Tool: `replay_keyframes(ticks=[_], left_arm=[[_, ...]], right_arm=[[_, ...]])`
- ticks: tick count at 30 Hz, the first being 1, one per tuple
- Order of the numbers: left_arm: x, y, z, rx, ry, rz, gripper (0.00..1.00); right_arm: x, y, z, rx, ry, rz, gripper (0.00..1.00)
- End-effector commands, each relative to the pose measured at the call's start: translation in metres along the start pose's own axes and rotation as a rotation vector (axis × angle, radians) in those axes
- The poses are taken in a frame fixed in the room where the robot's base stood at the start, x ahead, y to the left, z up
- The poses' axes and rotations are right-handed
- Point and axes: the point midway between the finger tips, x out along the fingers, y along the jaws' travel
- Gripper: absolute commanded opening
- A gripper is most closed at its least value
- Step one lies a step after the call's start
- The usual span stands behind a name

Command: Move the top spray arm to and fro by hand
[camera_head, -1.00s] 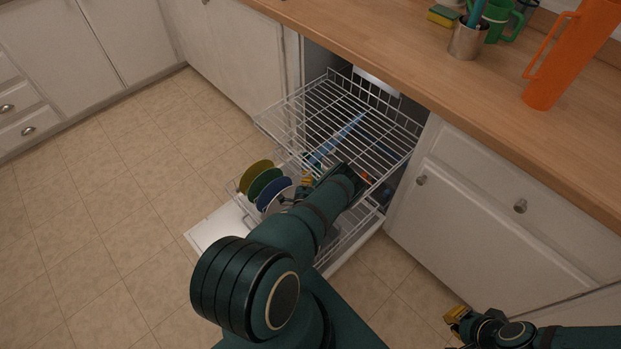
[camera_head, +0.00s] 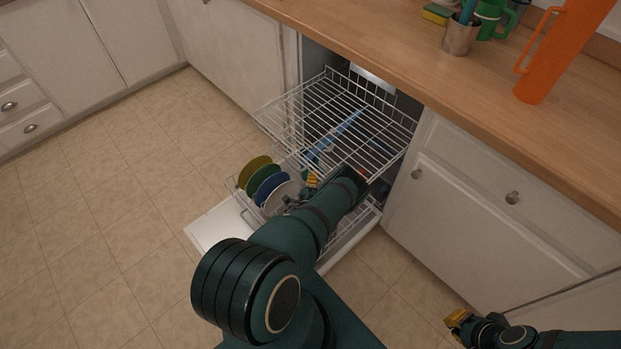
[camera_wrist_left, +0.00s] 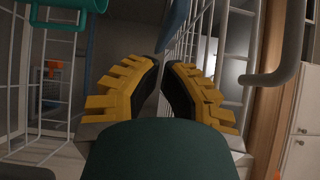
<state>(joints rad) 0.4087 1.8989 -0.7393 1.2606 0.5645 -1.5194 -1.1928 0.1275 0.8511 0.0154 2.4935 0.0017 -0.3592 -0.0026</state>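The top spray arm, a blue bar (camera_head: 346,126), shows through the wires of the pulled-out upper rack (camera_head: 330,100). A blue piece at the top of the left wrist view (camera_wrist_left: 177,22) looks like part of it, beyond the fingertips. My left gripper (camera_head: 311,181) is low at the rack's front, above the lower rack, partly hidden by my own arm. In the left wrist view its yellow-and-black fingers (camera_wrist_left: 162,68) lean close together, with a narrow gap and nothing seen between them. My right gripper (camera_head: 457,318) is at the bottom right, away from the racks; its fingers are unclear.
Several plates (camera_head: 268,182) stand in the lower rack. The open dishwasher door (camera_head: 212,226) lies low in front. An orange jug (camera_head: 548,60), a metal cup (camera_head: 461,36) and a green mug (camera_head: 492,18) stand on the counter (camera_head: 400,50). The floor at left is clear.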

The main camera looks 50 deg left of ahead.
Motion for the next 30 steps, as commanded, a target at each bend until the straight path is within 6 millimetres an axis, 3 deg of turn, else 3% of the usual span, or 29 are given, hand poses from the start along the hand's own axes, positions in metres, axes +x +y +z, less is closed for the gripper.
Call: replay_keyframes(ticks=[1,6,13,21,30], left_arm=[[-0.009,0.000,0.015,0.005,-0.006,0.004,0.00],[-0.031,-0.001,0.045,0.004,-0.004,0.004,0.00],[-0.052,0.000,0.073,0.003,-0.003,0.003,0.00],[-0.058,0.000,0.083,0.001,-0.001,0.001,0.00],[-0.052,-0.003,0.081,-0.063,-0.045,0.056,0.00]], right_arm=[[-0.003,-0.001,0.000,0.000,-0.001,0.000,0.00],[-0.009,-0.004,0.001,-0.001,-0.004,-0.001,0.00],[-0.012,-0.004,0.001,0.001,-0.006,0.000,0.00],[-0.013,-0.005,0.001,0.001,-0.007,-0.001,0.00],[-0.013,-0.005,0.001,0.001,-0.007,-0.001,0.00]])
